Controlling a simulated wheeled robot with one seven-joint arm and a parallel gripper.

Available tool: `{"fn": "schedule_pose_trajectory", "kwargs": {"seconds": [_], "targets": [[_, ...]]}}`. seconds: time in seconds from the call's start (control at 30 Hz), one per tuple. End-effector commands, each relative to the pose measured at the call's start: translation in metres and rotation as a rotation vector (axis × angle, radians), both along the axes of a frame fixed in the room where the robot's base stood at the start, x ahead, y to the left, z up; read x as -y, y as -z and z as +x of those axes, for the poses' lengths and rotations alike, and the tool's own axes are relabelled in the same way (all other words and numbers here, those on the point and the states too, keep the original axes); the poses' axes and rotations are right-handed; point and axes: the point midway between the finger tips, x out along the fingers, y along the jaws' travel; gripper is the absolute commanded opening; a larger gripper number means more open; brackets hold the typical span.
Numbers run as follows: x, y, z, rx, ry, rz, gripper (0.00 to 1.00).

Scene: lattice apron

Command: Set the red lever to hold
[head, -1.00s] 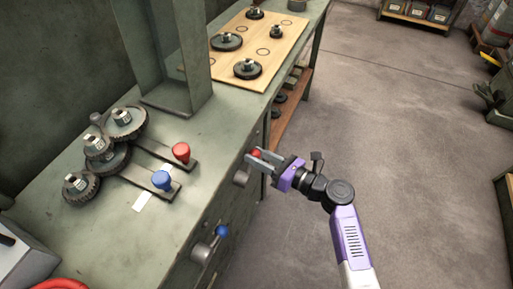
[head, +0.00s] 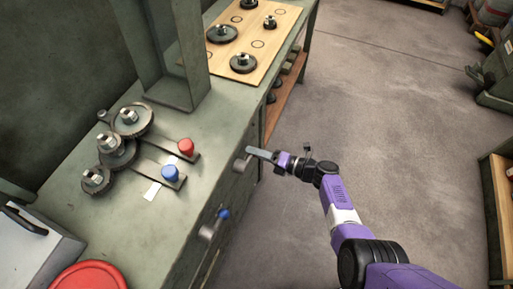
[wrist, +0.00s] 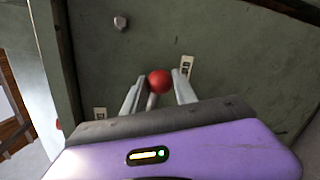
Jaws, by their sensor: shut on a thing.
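The red lever has a round red knob (wrist: 160,82) on a thin rod and sits on the green front panel of the bench. My gripper (wrist: 153,94) has its fingers on either side of the lever, shut on it near the knob. In the head view, my gripper (head: 262,154) is at the bench's front face, beside a grey round hub (head: 241,163); the red knob is hidden there. Two small pale plates, an upper one (wrist: 187,67) and a lower one (wrist: 100,113), are on the panel near the lever. Their markings are too small to read.
A blue-knobbed lever (head: 223,214) is lower on the same front face. On the bench top (head: 130,215) are a red knob (head: 186,147), a blue knob (head: 170,173), several gears and a wooden board (head: 281,28). The floor to the right (head: 400,120) is clear.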

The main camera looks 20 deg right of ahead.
Motion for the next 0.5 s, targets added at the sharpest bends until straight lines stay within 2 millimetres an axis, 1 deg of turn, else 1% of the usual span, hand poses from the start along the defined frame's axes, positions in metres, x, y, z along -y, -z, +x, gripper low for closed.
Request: {"fn": "schedule_pose_trajectory", "kwargs": {"seconds": [0.2, 0.5], "targets": [[-0.0014, 0.0078, -0.0023, -0.072, -0.001, 0.054, 0.00], [-0.0025, 0.0118, -0.0038, -0.105, -0.002, 0.077, 0.00]]}}
